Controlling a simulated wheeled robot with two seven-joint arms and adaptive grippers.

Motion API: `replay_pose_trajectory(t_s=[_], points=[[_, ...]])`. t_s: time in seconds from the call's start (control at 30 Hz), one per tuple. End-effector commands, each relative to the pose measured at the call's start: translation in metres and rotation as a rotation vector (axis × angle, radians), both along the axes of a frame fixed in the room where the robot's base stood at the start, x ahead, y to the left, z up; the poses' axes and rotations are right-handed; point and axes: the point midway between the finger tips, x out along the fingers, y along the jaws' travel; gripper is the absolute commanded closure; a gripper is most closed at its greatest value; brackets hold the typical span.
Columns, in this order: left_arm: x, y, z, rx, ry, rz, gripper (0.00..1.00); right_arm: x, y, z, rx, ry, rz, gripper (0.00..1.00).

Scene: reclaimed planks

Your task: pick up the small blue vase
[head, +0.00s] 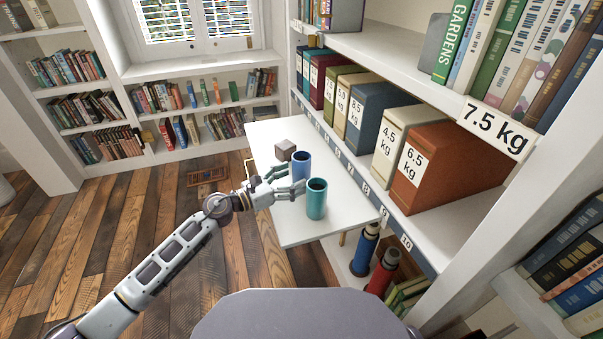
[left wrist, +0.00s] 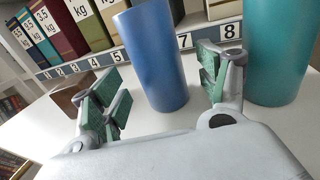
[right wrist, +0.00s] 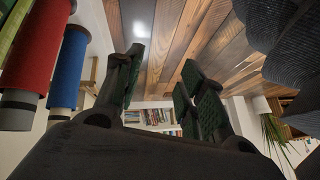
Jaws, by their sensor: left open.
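The small blue vase (head: 301,165) stands upright on the white pull-out shelf (head: 290,232). My left gripper (head: 287,181) is open and low over the shelf, close to the vase. In the left wrist view, the blue vase (left wrist: 152,55) stands in the gap between the two green-padded fingers (left wrist: 158,88), with no clear contact on either side. A teal vase (head: 316,199) stands just beside it, outside the right-hand finger; it also shows in the left wrist view (left wrist: 280,50). My right gripper (right wrist: 162,88) shows only in its own wrist view, open and empty.
A small brown-grey cube (head: 285,150) sits behind the blue vase. Weighted box files, such as the orange one (head: 450,165), line the bookcase shelf on the right. Blue (head: 364,250) and red (head: 383,272) cylinders stand below. The shelf's front is clear.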

Motion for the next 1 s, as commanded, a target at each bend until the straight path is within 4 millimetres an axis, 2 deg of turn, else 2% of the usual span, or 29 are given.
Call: replay_pose_trajectory(t_s=[0.4,1.0], points=[[0.02,-0.029,0.0,0.0,0.0,-0.001,0.25,-0.004,0.002,-0.021,0.023,-0.009,-0.014,0.6],[0.023,-0.033,0.0,0.001,0.001,-0.001,0.27,-0.005,0.002,-0.02,0.023,-0.01,-0.014,0.6]])
